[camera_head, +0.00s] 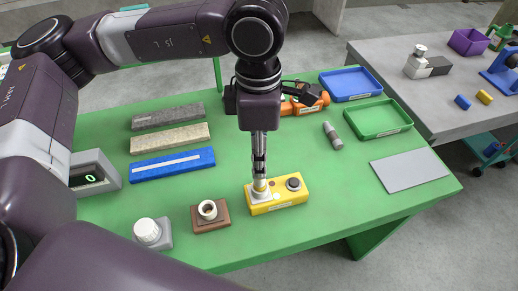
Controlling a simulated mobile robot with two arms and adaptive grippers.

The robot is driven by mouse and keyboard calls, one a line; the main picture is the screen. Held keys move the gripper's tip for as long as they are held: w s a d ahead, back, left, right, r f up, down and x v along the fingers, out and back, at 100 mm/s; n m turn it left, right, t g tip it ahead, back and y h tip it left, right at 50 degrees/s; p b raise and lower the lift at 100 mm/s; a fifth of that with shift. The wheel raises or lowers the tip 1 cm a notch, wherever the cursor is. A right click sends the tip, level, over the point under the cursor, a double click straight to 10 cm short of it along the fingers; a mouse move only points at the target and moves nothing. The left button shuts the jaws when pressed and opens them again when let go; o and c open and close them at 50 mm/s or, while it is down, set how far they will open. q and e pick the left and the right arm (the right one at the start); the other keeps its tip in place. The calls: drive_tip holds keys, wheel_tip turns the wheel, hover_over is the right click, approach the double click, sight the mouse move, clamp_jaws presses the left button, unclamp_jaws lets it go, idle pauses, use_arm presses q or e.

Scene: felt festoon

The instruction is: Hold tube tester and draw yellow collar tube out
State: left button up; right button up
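The tube tester appears to be the yellow block (290,198) near the front edge of the green table. A slim upright part with a yellow band (260,187) stands at the left socket, apparently the yellow collar tube. My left gripper (260,172) points straight down right over it, its narrow fingers seen edge-on. They hide most of the tube, so I cannot tell whether they are closed on it. My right gripper is not in view.
A brown block with a white ring (207,210) and a white-knobbed block (148,232) stand left of the tester. Behind are a blue bar (172,165), an orange device (312,104) and a grey cylinder (333,136). A green tray (378,120) and grey plate (410,170) lie right.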

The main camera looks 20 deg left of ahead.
sight(260, 182)
use_arm(q)
wheel_tip(260, 182, down, 6)
drive_tip(key=shift+a+f+p, duration=0.1)
drive_tip(key=shift+f+p, duration=0.1)
drive_tip(key=shift+p, duration=0.55)
drive_tip(key=shift+f, duration=0.6)
